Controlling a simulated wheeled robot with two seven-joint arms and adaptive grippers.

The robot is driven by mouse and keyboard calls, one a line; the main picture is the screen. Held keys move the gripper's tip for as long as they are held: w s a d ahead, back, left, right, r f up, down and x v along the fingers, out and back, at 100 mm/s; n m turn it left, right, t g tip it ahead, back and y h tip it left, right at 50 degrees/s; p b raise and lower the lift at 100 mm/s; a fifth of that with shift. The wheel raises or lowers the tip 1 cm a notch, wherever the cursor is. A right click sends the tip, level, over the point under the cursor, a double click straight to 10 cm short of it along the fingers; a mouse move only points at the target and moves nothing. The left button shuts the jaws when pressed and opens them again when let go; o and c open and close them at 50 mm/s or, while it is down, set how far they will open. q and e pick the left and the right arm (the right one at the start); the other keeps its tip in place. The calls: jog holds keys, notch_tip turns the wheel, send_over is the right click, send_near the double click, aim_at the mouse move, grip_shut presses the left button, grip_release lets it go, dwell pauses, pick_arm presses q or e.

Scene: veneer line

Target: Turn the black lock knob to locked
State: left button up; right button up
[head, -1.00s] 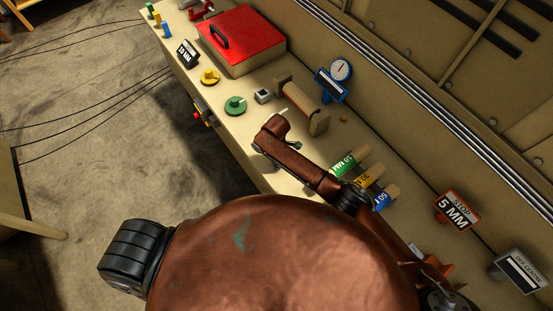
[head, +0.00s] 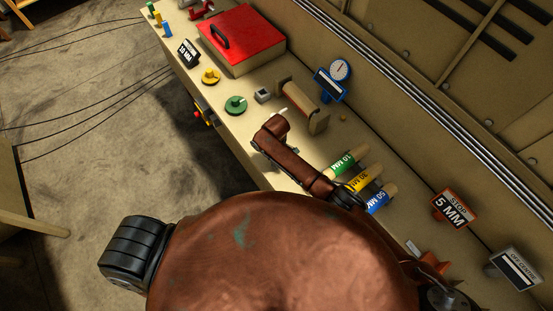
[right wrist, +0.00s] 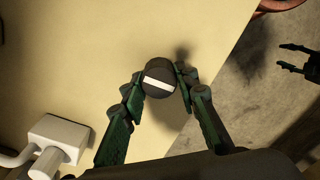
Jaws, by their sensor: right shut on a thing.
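The black lock knob (right wrist: 158,90) is round with a white line across its top, lying nearly level and tipping slightly down to the right in the right wrist view. My right gripper (right wrist: 160,77) is shut on it, with one green-and-black finger on each side. In the head view my right arm reaches over the bench and hides the knob and the right gripper. My left gripper (right wrist: 281,56) shows at the right edge of the right wrist view, its fingers apart and empty, over the floor beyond the bench edge.
On the bench (head: 240,150) stand a green knob (head: 236,105), a yellow knob (head: 210,76), a red-lidded box (head: 243,35) and a gauge (head: 339,70). Labelled rolls (head: 362,180) lie close to my right arm. A white fitting (right wrist: 62,138) sits left of the gripper.

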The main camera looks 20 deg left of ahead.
jog(key=o, duration=1.1)
jog(key=shift+o, duration=0.2)
jog(key=shift+r, duration=0.1)
notch_tip(320, 180, up, 12)
